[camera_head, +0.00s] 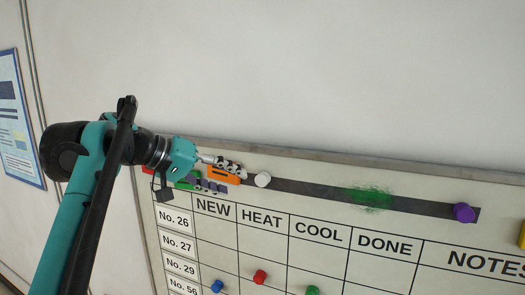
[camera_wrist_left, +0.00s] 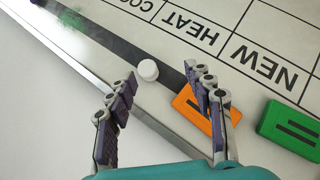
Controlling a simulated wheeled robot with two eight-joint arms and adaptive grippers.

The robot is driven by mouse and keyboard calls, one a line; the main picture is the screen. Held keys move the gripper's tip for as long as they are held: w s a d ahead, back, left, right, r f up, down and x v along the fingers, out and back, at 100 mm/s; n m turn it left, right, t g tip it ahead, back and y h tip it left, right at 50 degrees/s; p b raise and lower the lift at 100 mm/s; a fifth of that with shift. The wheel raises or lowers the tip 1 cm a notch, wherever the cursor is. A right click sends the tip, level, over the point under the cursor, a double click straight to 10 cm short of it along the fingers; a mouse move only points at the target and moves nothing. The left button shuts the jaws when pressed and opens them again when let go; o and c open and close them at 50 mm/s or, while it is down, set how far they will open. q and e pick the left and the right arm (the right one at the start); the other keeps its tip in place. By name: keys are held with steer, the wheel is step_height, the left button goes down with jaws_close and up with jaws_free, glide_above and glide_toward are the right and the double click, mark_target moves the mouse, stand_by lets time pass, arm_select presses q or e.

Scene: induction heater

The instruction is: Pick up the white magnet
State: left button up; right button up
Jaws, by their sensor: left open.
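The white magnet (camera_head: 262,179) is a small round disc on the dark strip along the top of the whiteboard. In the left wrist view the white magnet (camera_wrist_left: 148,70) lies ahead of the fingertips, between their lines and apart from both. My left gripper (camera_head: 236,176) is open and empty, just left of the magnet in the head view. It also shows in the left wrist view (camera_wrist_left: 165,88), one finger on each side, the right finger over an orange magnet (camera_wrist_left: 191,108). My right gripper is not in view.
The whiteboard (camera_head: 325,217) has a table with NEW, HEAT, COOL, DONE columns. A green magnet (camera_wrist_left: 290,130) is beside the orange one. A purple magnet (camera_head: 463,212) is at the strip's right end. Blue (camera_head: 217,286), red (camera_head: 260,276) and green (camera_head: 312,290) magnets are lower.

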mark_target(260, 181)
arm_select(q)
steer(key=w+d, duration=0.1)
steer(key=d, duration=0.1)
steer(key=w+d+p, duration=0.1)
steer(key=d, duration=0.1)
steer(key=w+d, duration=0.1)
steer(key=shift+d+f, duration=0.4)
steer(key=shift+w+d+f, duration=0.25)
steer(key=shift+w+d, duration=0.05)
steer(key=shift+d, duration=0.05)
arm_select(e)
step_height(260, 181, up, 2)
steer(key=shift+r, duration=0.15)
arm_select(q)
steer(key=shift+c, duration=0.2)
steer(key=shift+a, duration=0.1)
steer(key=c, duration=0.9)
